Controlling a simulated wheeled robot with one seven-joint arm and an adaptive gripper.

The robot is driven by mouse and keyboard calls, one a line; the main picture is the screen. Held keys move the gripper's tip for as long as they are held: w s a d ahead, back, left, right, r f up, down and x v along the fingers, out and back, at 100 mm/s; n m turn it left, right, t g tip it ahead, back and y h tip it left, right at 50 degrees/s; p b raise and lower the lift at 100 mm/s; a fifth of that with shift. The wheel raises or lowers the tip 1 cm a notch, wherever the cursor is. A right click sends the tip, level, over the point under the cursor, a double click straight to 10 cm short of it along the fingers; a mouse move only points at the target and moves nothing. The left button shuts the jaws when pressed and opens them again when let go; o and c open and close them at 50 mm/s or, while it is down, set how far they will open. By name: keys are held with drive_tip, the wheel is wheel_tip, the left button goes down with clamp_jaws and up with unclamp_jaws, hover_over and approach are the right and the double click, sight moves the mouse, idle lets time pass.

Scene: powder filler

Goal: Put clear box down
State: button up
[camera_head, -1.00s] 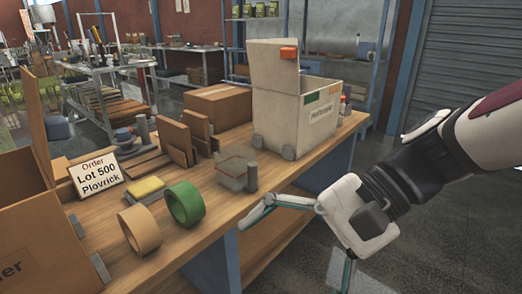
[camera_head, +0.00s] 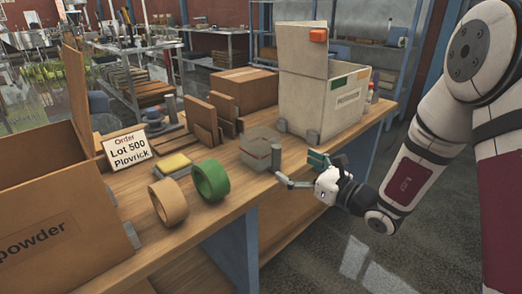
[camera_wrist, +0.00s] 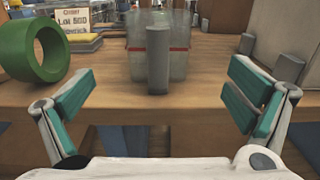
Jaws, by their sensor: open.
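The clear box (camera_head: 260,150) stands on the wooden workbench, right of the green tape roll, with a red line around it. In the wrist view the clear box (camera_wrist: 184,62) is ahead, between and beyond my fingers, with a grey post (camera_wrist: 158,60) in front of it. My gripper (camera_head: 300,170) is at the bench's front edge, to the right of the box. Its teal finger pads are wide apart and empty, and it also shows in the wrist view (camera_wrist: 163,102). It does not touch the box.
A green tape roll (camera_head: 210,180) and a tan tape roll (camera_head: 168,201) stand left of the box. A lot sign (camera_head: 128,150), a cardboard box (camera_head: 244,88) and a large grey container (camera_head: 333,105) are also on the bench (camera_head: 215,222).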

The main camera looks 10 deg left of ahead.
sight(261, 146)
drive_tip(key=b+x, duration=0.2)
drive_tip(key=x, duration=1.1)
drive_tip(key=shift+a+r, duration=0.1)
drive_tip(key=shift+r, duration=0.05)
drive_tip(key=shift+s, duration=0.1)
drive_tip(key=c, duration=1.4)
drive_tip(key=shift+r, duration=0.1)
